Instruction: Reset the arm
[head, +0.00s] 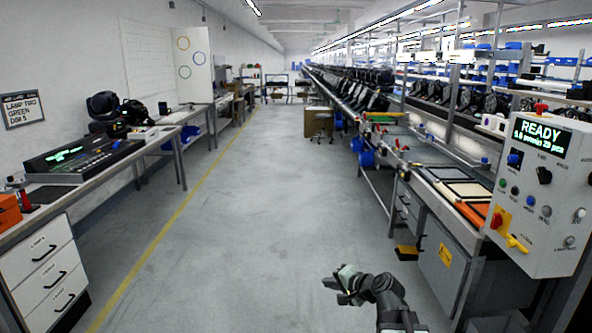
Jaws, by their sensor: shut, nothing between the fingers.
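My gripper (338,284) is in the lower middle-right of the head view, above the grey floor, at the end of my dark arm. It is shut and holds nothing. The arm comes up from the bottom edge and bends to the left. The gripper touches nothing in view. The lower part of the arm is cut off by the frame.
A workbench with a control box (540,190) reading "READY" stands close on the right. A bench with a mixing console (85,157) and drawers (48,260) stands on the left. The aisle floor (240,215) between them is clear, with a yellow line.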

